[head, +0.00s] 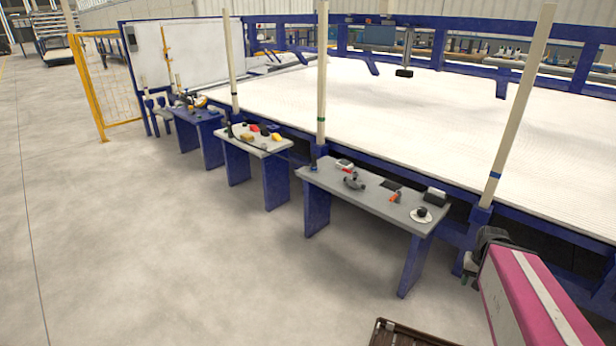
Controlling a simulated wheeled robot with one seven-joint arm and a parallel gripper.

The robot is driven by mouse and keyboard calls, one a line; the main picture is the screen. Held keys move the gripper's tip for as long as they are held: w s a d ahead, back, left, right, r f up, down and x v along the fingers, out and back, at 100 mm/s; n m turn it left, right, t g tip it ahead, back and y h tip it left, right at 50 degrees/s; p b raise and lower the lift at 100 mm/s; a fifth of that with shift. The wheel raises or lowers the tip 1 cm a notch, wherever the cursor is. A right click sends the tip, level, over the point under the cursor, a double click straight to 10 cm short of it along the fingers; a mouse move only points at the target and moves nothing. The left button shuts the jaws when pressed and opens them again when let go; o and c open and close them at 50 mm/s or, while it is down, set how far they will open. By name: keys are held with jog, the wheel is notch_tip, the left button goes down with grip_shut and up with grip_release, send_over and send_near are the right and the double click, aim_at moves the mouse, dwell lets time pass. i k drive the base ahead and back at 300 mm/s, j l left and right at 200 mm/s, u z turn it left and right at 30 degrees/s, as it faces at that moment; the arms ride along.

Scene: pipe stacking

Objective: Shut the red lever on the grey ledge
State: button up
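The grey ledge (322,179) is a narrow grey-topped bench on blue legs, in front of the large white bed. A small red lever (348,171) shows near its left end, at a grey pipe fitting with a valve-like body (354,182). The lever is too small to tell its exact angle. A second small orange-red piece (395,197) sits further right on the same ledge. My pink and white arm is at the lower right, well apart from the lever. Its dark end (470,268) is right of the ledge; I cannot make out the fingers.
The ledge also holds a black box (435,195), a round white piece with a black knob (421,214) and a dark flat pad (391,184). Tall pale posts (322,80) rise behind it. Two more benches (258,138) stand further left. The floor in front is clear; a dark crate (400,335) is at the bottom.

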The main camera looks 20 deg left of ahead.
aim_at(355, 175)
jog(key=u, duration=1)
jog(key=i+l+u, duration=0.1)
jog(key=i, duration=0.35)
jog(key=i+l+u, duration=0.1)
jog(key=i+l, duration=0.2)
jog(key=i, duration=0.2)
